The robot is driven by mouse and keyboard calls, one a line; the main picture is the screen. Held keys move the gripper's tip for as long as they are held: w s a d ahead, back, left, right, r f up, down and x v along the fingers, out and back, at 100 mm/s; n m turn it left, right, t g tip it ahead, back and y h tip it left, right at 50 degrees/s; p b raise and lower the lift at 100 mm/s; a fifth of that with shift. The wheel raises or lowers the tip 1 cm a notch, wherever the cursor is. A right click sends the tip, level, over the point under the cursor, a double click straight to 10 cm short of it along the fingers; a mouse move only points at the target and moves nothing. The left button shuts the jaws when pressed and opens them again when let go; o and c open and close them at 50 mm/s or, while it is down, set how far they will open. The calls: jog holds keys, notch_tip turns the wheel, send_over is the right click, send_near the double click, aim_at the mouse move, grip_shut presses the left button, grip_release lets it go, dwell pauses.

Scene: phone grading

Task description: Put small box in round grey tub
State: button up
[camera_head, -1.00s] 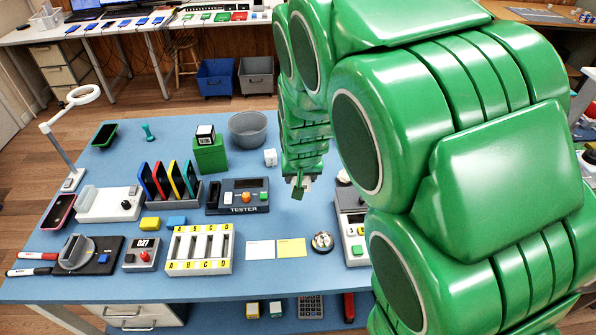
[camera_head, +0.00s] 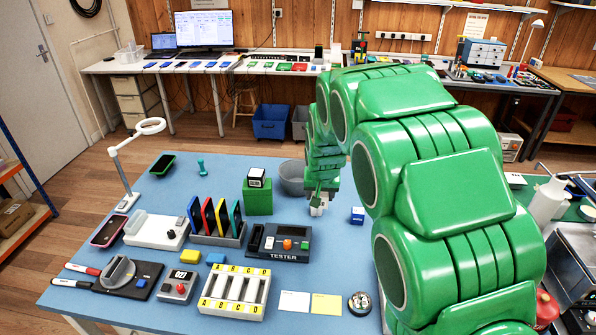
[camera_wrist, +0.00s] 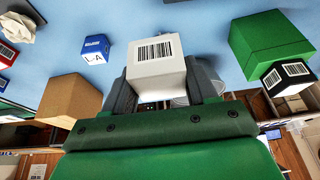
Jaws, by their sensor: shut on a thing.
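My gripper (camera_head: 318,200) is shut on the small white box (camera_wrist: 157,66), which has a barcode on its face. In the wrist view the box sits between the two grey fingers. In the head view the small box (camera_head: 317,210) shows just below the gripper; I cannot tell whether it touches the table. The round grey tub (camera_head: 291,178) stands on the blue table, just behind and left of the gripper. My arm hides its right side.
A green box (camera_head: 257,198) with a small black-and-white cube (camera_head: 257,178) on top stands left of the tub. A blue box (camera_head: 357,215) is right of my gripper. A tester (camera_head: 284,243) lies in front. A brown box (camera_wrist: 70,99) shows in the wrist view.

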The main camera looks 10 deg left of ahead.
jog(key=w+a+f, duration=0.1)
jog(key=w+a, duration=0.5)
jog(key=w, duration=0.6)
send_near(298, 178)
jog(key=shift+m, duration=0.3)
jog(key=shift+s+d+f, duration=0.1)
jog(key=shift+s+f, duration=0.15)
jog(key=shift+f, duration=0.65)
jog(key=shift+s+a+f, duration=0.1)
jog(key=shift+s+f, duration=0.15)
jog(key=shift+f, duration=0.6)
jog(key=shift+s+d+f, duration=0.1)
jog(key=shift+s+f, duration=0.15)
jog(key=shift+f, duration=0.65)
jog(key=shift+f, duration=0.15)
jog(key=o, duration=1.2)
jog(key=shift+c, duration=0.2)
